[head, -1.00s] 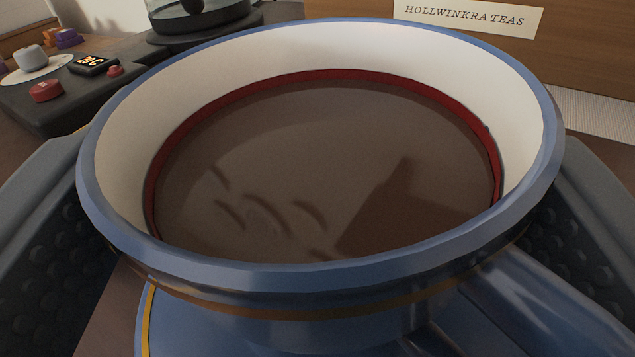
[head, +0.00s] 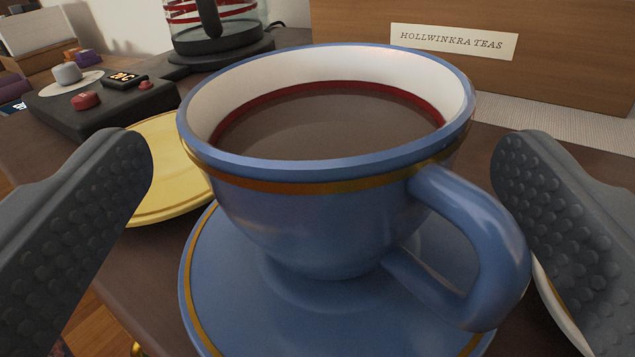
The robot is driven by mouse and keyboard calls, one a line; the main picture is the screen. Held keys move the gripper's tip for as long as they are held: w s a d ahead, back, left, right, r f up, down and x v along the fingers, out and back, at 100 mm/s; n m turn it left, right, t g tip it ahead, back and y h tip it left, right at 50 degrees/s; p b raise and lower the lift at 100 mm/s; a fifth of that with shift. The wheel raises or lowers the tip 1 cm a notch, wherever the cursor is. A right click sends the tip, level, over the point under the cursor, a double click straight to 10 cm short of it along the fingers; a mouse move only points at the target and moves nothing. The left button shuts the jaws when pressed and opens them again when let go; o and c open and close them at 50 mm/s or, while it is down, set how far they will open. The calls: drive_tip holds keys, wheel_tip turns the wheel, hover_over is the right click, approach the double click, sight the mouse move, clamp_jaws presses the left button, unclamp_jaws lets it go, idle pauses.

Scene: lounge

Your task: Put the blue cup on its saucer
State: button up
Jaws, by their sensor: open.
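The blue cup (head: 320,225) has a gold band and holds dark brown liquid up to a red line inside its white wall. It stands upright on the blue saucer (head: 225,285), which has a gold ring near its rim. The cup's handle points to the lower right. My gripper (head: 325,175) is open, with one dark, studded finger on each side of the cup and a visible gap to it on both sides. The cup's far side and the back of the saucer are hidden.
A yellow saucer (head: 165,170) lies behind to the left. A dark device with knobs (head: 105,105) and a glass jug (head: 215,25) stand beyond it. A wooden box labelled Hollwinkra Teas (head: 450,70) stands behind the cup. A pale plate edge (head: 560,310) shows at right.

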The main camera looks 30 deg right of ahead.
drive_tip(key=p+v, duration=0.1)
drive_tip(key=v, duration=0.7)
drive_tip(key=shift+s+a, duration=0.2)
drive_tip(key=w+a+r+n+y, duration=0.1)
drive_tip(key=w+a+r+y, duration=0.4)
drive_tip(key=a+r, duration=0.4)
drive_tip(key=s+a+r+n+t+y, duration=0.1)
drive_tip(key=a+r+n+y, duration=0.2)
drive_tip(key=r, duration=0.4)
drive_tip(key=s+a+r+n+y, duration=0.1)
drive_tip(key=s+a+r+y, duration=0.1)
drive_tip(key=a+r, duration=0.35)
drive_tip(key=s+d+r+n, duration=0.1)
drive_tip(key=s+d+r, duration=0.1)
drive_tip(key=s+r, duration=0.5)
drive_tip(key=s+d+r+n, duration=0.2)
drive_tip(key=s+r, duration=0.5)
drive_tip(key=r, duration=0.5)
drive_tip(key=shift+d+r+y, duration=0.3)
drive_tip(key=shift+d, duration=0.25)
